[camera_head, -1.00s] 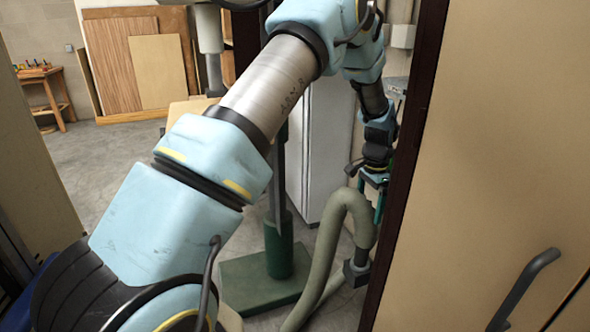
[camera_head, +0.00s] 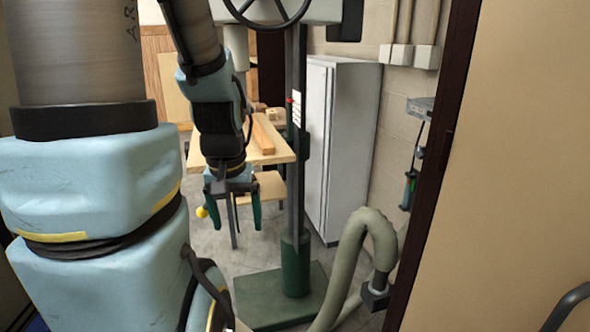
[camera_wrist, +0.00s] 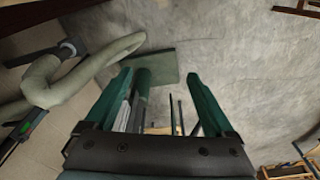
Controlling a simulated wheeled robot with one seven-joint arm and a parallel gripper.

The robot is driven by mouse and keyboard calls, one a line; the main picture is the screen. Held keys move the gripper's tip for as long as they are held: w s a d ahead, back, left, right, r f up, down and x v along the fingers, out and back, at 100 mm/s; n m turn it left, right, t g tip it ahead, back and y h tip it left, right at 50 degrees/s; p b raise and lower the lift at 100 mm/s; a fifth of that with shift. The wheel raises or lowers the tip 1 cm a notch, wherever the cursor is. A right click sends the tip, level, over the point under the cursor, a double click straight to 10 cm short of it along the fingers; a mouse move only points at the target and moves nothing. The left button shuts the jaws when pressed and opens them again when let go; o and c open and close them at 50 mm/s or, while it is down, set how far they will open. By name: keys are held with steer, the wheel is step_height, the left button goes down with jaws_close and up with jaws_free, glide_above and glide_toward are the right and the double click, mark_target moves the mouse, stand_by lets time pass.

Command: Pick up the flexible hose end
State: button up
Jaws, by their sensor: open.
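The flexible hose (camera_head: 345,258) is grey-green and ribbed. It rises from the floor, arches over and hangs down to a dark end fitting (camera_head: 375,294), right of the drill press. In the wrist view the hose (camera_wrist: 92,66) lies at the left, with a dark fitting (camera_wrist: 71,47) at its bent end. My gripper (camera_head: 236,220) is open, with green fingers pointing down, left of the drill press column and well apart from the hose. In the wrist view my gripper (camera_wrist: 158,85) has nothing between its fingertips.
The drill press column (camera_head: 296,150) and its green base (camera_head: 280,297) stand between my gripper and the hose. A grey cabinet (camera_head: 340,145) is behind. A dark door frame (camera_head: 432,180) and tan panel (camera_head: 520,150) close the right side. A wooden table (camera_head: 272,150) stands behind my gripper.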

steer(key=w+d+f+b, duration=0.4)
steer(key=w+d, duration=0.1)
steer(key=g+b, duration=0.2)
steer(key=b, duration=1)
glide_toward(381, 276)
steer(key=shift+w+d+f, duration=0.6)
steer(key=shift+w+f, duration=0.15)
steer(key=shift+w, duration=0.2)
steer(key=shift+d+f, duration=0.15)
steer(key=shift+f, duration=0.2)
steer(key=f, duration=1)
steer(key=shift+s+p, duration=0.2)
steer(key=shift+p, duration=0.2)
steer(key=shift+r, duration=0.1)
steer(key=c, duration=1.3)
